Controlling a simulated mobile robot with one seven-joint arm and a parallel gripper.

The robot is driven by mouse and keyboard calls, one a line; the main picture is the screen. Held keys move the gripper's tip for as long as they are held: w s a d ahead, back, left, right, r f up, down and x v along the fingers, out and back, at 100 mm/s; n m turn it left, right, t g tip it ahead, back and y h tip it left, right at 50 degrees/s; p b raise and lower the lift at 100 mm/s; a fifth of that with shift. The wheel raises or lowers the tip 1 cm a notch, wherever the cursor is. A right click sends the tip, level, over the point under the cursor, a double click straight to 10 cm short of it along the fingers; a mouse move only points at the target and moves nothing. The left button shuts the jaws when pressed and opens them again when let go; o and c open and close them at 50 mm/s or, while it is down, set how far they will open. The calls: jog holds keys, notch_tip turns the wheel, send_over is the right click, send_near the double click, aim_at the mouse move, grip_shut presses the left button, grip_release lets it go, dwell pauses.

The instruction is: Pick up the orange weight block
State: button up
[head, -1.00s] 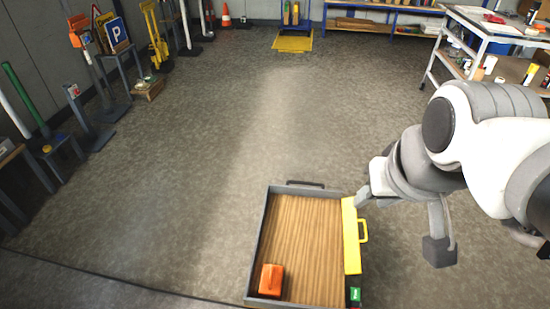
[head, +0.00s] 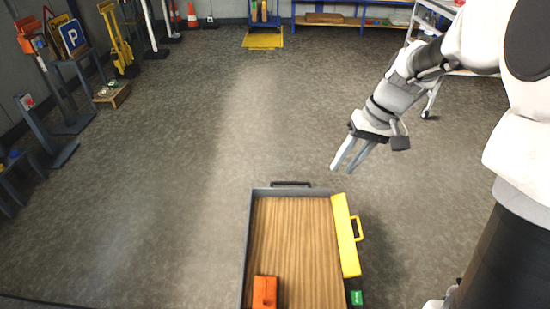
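The orange weight block (head: 264,292) sits in the near left corner of a wood-floored tray (head: 300,235) with grey walls, low in the head view. Its lower end is close to the bottom edge of the picture. My gripper (head: 343,169) is above and beyond the tray's far right corner, well apart from the block. Its two fingers point down and left, with a gap between them, and nothing is held.
A yellow piece with a handle (head: 346,235) lies along the tray's right side, with a small green item (head: 357,298) below it. Sign stands (head: 70,35) line the left wall. A yellow platform (head: 263,40) stands at the back. The middle floor is clear.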

jog(key=w+f+g+y+b, duration=0.15)
jog(key=w+f, duration=0.25)
jog(key=f, duration=0.5)
jog(key=w+f+g+y+b, duration=0.1)
jog(key=w+f+b, duration=0.2)
jog(key=f, duration=0.6)
jog(key=m+t+y+b, duration=0.1)
jog(key=t+y+b, duration=0.1)
jog(key=y+b, duration=0.75)
send_near(264, 288)
jog(key=shift+g+h, duration=0.25)
jog(key=shift+h, duration=0.65)
jog(key=b+x, duration=0.1)
jog(key=x, duration=0.2)
jog(key=b+x, duration=0.2)
jog(key=x, duration=0.1)
jog(key=b+x, duration=0.1)
jog(key=x, duration=0.3)
jog(key=shift+w+r, duration=0.15)
jog(key=shift+r, duration=0.2)
jog(key=shift+a, duration=0.1)
jog(key=shift+c, duration=0.3)
grip_shut()
